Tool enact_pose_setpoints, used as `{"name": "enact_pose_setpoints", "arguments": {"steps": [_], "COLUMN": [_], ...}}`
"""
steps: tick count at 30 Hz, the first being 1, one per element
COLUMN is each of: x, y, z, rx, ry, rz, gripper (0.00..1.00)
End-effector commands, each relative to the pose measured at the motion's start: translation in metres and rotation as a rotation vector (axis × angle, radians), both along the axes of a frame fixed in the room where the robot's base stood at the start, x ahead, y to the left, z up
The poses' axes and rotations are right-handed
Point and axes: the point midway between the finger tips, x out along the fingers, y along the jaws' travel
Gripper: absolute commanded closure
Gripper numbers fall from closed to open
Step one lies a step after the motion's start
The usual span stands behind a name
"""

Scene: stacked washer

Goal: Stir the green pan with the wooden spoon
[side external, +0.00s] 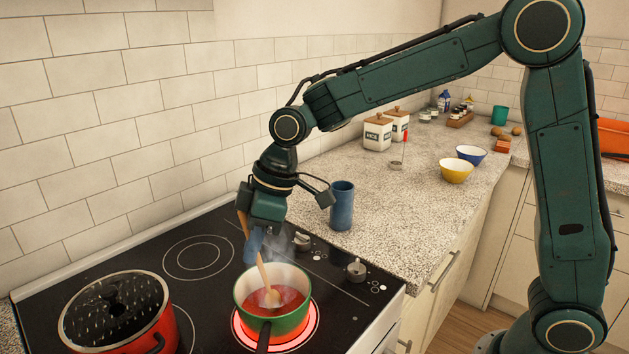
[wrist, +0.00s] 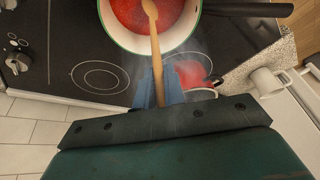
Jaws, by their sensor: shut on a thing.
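The green pan (side external: 268,325) sits on a red-glowing burner on the stove, with a cream inside and red sauce in it. In the wrist view the pan (wrist: 110,30) is at the top, its dark handle reaching right. The wooden spoon (side external: 263,277) is tilted, its lower end in the sauce inside the pan. It also shows in the wrist view (wrist: 156,50), running from the sauce to the fingers. My gripper (side external: 254,245), with blue fingers, is shut on the spoon's handle above the pan. In the wrist view my gripper (wrist: 160,85) partly hides the handle.
A blue cup (side external: 341,205) stands on the counter close to my gripper's right. Stove knobs (side external: 355,270) line the right side. Yellow (side external: 456,171) and blue (side external: 471,155) bowls are farther back.

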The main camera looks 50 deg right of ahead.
Motion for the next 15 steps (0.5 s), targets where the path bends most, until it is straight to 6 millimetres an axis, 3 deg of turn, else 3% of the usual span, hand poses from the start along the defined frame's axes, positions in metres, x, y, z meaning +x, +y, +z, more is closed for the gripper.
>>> {"name": "enact_pose_setpoints", "arguments": {"steps": [15], "x": [0.005], "y": [0.003], "z": [0.026], "rx": [0.001], "ry": [-0.002], "rz": [0.0], "gripper": [1.0]}}
